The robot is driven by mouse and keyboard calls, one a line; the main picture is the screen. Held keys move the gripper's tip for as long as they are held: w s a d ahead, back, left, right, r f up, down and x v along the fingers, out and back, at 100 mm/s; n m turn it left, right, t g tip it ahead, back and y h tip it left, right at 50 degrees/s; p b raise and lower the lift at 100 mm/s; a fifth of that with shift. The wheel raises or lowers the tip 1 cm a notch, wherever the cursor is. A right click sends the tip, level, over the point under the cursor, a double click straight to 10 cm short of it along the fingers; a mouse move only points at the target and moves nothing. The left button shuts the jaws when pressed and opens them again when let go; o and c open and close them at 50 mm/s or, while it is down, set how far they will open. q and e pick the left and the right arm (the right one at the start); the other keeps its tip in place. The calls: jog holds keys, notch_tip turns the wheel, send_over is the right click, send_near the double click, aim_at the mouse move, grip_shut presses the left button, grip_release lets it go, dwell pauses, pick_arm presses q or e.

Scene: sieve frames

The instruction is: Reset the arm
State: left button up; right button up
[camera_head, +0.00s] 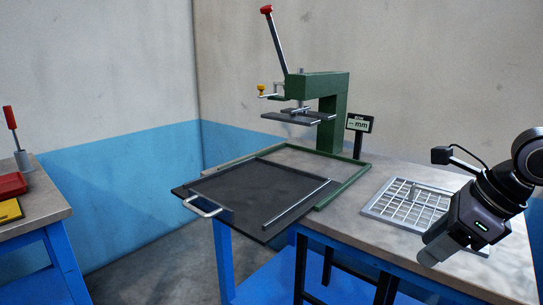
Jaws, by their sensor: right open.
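My right gripper (437,250) is at the right, above the front edge of the table, with its fingers pointing down and to the left. It is open, and I see nothing between its fingers. A silver sieve frame with a grid (385,204) lies on the table just behind and left of it, partly covered by my right arm. A green press (333,95) with a red-knobbed lever (275,40) stands at the back of the table. My left gripper is not in view.
A dark tray (235,190) with a silver handle (207,207) sticks out past the table's front left edge, partly inside a green frame (350,184). A small display sign (359,123) stands beside the press. A second table (40,205) at the left holds red and yellow items.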

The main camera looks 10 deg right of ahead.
jog(key=w+a+m+t+y+p, duration=0.2)
jog(key=a+m+t+y+p, duration=0.4)
jog(key=a+m+y, duration=1.05)
jog(key=d+f+m+t+h+p, duration=0.3)
jog(key=f+m+t+h, duration=0.3)
jog(key=f+m+h, duration=1)
jog(key=s+f+m+g+h+p, duration=0.1)
jog(key=s+f+m+g, duration=0.4)
jog(key=s+f+m, duration=0.5)
jog(key=s+f, duration=0.1)
jog(key=s, duration=0.1)
jog(key=shift+s+d+g+h, duration=0.15)
jog(key=shift+s+g+h, duration=0.15)
jog(key=shift+g+h, duration=0.1)
